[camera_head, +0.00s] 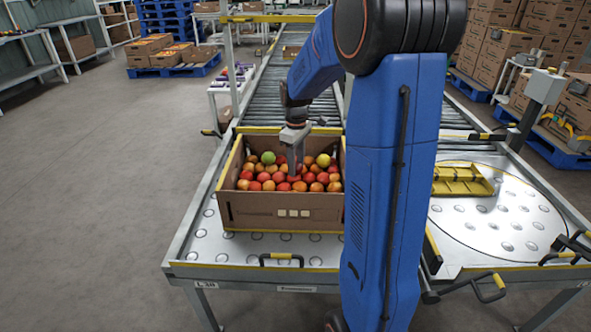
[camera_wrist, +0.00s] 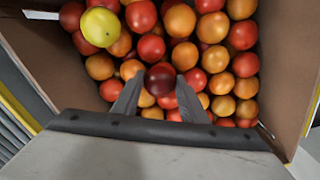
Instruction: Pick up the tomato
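A cardboard box (camera_head: 255,214) filled with red, orange and a few yellow-green tomatoes stands on the roller table. My gripper (camera_head: 294,172) points down into the box, over the middle of the tomatoes. In the wrist view the fingers of my gripper (camera_wrist: 160,98) are apart, one on each side of a dark red tomato (camera_wrist: 160,79). I cannot tell whether the fingers touch it. A yellow tomato (camera_wrist: 101,27) lies at the upper left. Part of the box's right side is hidden by my arm in the head view.
The box walls (camera_wrist: 22,62) rise close around the tomatoes. A yellow tray (camera_head: 462,180) lies on the round plate to the right. A roller conveyor (camera_head: 277,95) runs away behind the box. The floor at left is clear.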

